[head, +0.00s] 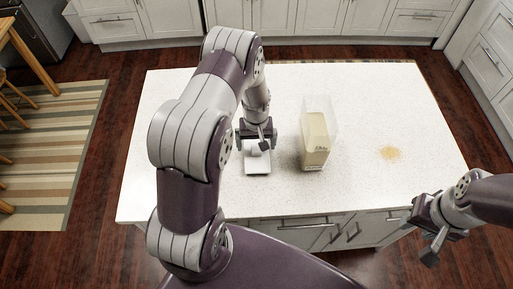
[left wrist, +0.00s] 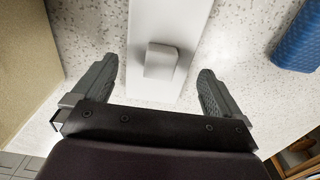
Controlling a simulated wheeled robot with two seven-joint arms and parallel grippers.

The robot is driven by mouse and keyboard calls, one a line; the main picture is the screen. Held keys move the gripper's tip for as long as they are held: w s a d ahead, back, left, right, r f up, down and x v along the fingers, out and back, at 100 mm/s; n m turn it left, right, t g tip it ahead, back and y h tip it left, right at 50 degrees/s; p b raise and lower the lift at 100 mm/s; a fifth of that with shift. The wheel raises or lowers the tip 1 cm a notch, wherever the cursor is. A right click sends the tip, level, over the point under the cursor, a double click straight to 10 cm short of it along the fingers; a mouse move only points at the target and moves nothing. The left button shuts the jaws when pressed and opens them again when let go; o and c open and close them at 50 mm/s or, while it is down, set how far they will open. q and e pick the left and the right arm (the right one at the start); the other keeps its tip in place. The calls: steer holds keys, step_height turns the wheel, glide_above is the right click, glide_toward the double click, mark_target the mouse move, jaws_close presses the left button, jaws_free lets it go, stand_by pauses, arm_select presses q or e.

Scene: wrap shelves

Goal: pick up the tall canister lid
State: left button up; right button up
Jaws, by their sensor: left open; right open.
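The tall canister lid (head: 257,166), a flat white rectangle with a blocky knob, lies on the white counter left of the canister. It also shows in the left wrist view (left wrist: 168,20), with its knob (left wrist: 160,62) in the middle. My left gripper (head: 256,138) is open over the lid, its fingers (left wrist: 157,75) on either side of the knob with a gap on both sides. My arm hides part of the lid in the head view. The tall clear canister (head: 316,143), with beige contents, stands upright and uncovered. My right gripper (head: 428,234) is open and empty beside the counter's front right.
A tan spill (head: 389,153) lies on the right of the counter (head: 350,90). A blue textured object (left wrist: 298,38) shows only in the left wrist view. The canister's tan side (left wrist: 28,60) is near the left finger there. The counter's back is clear.

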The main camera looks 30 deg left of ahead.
arm_select(q)
steer(key=shift+s+d+f, duration=0.15)
steer(key=shift+s+f, duration=0.05)
steer(key=shift+f, duration=0.3)
steer(key=shift+s+d+f, duration=0.1)
steer(key=shift+s+f, duration=0.05)
steer(key=shift+f, duration=0.3)
steer(key=shift+d+f, duration=0.1)
steer(key=shift+f, duration=0.1)
steer(key=shift+c, duration=0.7)
steer(key=shift+w+a, duration=0.1)
steer(key=shift+a, duration=0.1)
steer(key=c, duration=0.7)
steer(key=shift+d, duration=0.1)
arm_select(e)
steer(key=shift+s+d+r, duration=0.25)
steer(key=shift+s+r, duration=0.15)
steer(key=shift+r, duration=0.2)
